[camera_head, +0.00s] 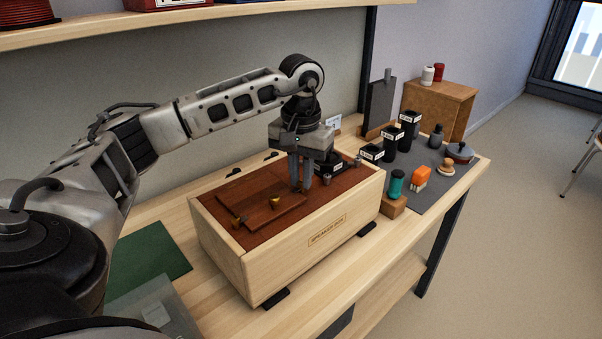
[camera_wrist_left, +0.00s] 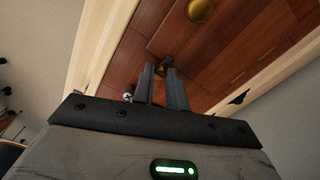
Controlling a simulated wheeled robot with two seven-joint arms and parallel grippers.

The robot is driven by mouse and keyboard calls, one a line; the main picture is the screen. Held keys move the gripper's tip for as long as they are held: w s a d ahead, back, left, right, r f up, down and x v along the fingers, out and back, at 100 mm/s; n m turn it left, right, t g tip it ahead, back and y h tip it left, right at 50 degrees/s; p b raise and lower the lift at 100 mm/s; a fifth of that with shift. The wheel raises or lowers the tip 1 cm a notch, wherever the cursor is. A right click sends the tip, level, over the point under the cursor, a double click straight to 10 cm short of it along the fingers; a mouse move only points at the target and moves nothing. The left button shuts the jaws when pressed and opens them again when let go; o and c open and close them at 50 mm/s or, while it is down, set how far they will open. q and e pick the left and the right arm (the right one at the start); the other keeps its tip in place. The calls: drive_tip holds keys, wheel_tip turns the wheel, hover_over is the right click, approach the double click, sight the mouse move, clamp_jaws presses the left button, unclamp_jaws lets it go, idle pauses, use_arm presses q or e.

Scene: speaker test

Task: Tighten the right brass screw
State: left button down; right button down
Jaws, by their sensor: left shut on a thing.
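The speaker box (camera_head: 290,265) is pale wood with a reddish-brown top and sits on the bench. A raised reddish-brown panel (camera_head: 255,211) lies on the top. A brass screw (camera_head: 239,221) shows at the panel's left end, and a rounder brass knob (camera_head: 275,202) at its middle. My left gripper (camera_head: 300,187) points down at the panel's right end, its fingers shut on the right brass screw. In the left wrist view, a bit of the right brass screw (camera_wrist_left: 156,75) shows at the fingertips; the rest is hidden. My right gripper is in neither view.
A teal-topped item (camera_head: 396,184) stands near the box's right end. A green mat (camera_head: 155,250) lies left of the box. A shelf (camera_head: 160,20) runs above.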

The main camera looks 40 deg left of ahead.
sight(301, 182)
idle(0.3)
use_arm(q)
drive_tip(key=c, duration=1.4)
unclamp_jaws()
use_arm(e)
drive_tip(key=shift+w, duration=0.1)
use_arm(q)
drive_tip(key=shift+r, duration=0.1)
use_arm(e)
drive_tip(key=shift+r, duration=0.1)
